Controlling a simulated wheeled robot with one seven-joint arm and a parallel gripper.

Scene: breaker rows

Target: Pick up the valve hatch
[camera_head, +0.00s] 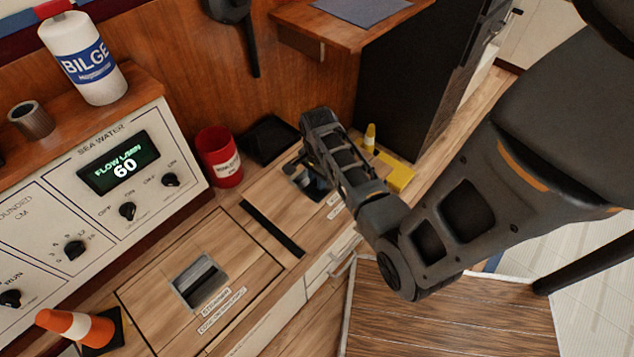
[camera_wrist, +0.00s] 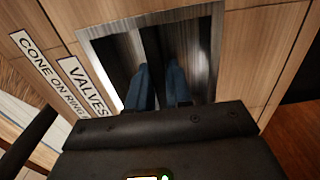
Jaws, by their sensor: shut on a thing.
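The valve hatch (camera_wrist: 240,62) is a wooden panel with a recessed metal pull and a white label reading VALVES, beside another label reading CONE ON RING. In the head view the hatch (camera_head: 288,213) lies in the wooden counter, partly hidden under my arm. My gripper (camera_wrist: 161,76) points down into the recess, with its two blue-grey fingers on either side of the dark bar (camera_wrist: 153,42) of the pull. It is shut on that bar. In the head view my gripper (camera_head: 311,186) is mostly hidden by the wrist. The hatch looks flush with the counter, though its edges are hard to see.
A second hatch (camera_head: 150,276) with a similar pull lies to the left, past a black strip (camera_head: 271,228). A red cup (camera_head: 219,156) and a black tray (camera_head: 266,139) stand behind.

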